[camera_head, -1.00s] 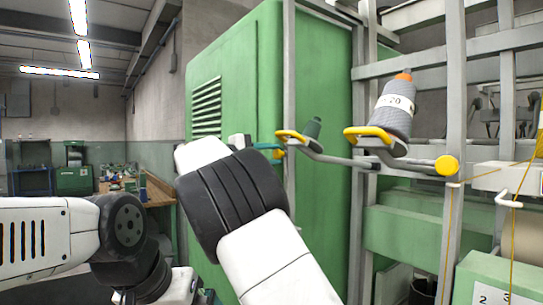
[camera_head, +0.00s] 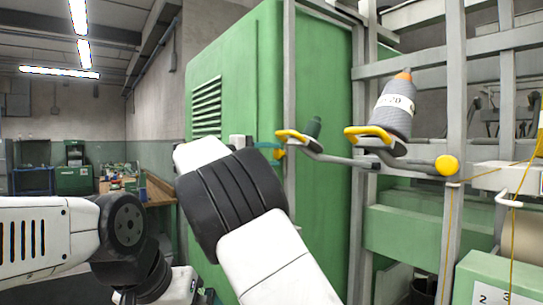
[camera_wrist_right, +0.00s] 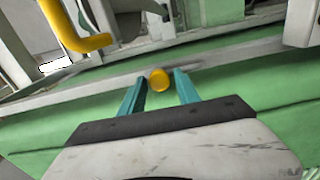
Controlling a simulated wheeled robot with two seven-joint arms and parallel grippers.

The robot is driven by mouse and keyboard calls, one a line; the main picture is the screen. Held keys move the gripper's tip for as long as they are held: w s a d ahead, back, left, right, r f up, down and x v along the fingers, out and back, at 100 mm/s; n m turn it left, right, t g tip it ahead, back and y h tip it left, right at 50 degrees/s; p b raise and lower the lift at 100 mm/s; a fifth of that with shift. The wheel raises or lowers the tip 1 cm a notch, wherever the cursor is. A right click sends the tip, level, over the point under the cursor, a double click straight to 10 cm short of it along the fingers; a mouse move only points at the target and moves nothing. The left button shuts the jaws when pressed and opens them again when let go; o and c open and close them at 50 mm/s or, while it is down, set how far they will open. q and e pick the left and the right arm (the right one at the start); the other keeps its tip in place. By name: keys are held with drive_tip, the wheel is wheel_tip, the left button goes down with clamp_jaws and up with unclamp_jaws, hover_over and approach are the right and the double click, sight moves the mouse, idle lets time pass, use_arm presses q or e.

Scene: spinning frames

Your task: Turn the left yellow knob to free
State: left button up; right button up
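The left yellow knob (camera_head: 279,154) is a small round yellow end on a bar at the green cabinet's edge, below a yellow-rimmed holder. My right gripper (camera_head: 267,146) is beside it in the head view, with its teal fingers partly showing past my white and black arm. In the right wrist view the yellow knob (camera_wrist_right: 159,80) shows between the tips of the two spread teal fingers of my right gripper (camera_wrist_right: 160,85). The fingers look apart from it on both sides. My left arm comes in at the lower left; its gripper does not show.
A second yellow knob (camera_head: 447,165) is on a bar at the right, by a grey yarn bobbin (camera_head: 394,108) on a yellow holder (camera_head: 370,134). Grey metal posts (camera_head: 455,90) and a green cabinet (camera_head: 325,100) stand close. A workbench (camera_head: 158,190) is behind.

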drive_tip(key=v, duration=0.7)
drive_tip(key=shift+s+a, duration=0.25)
drive_tip(key=shift+a, duration=0.05)
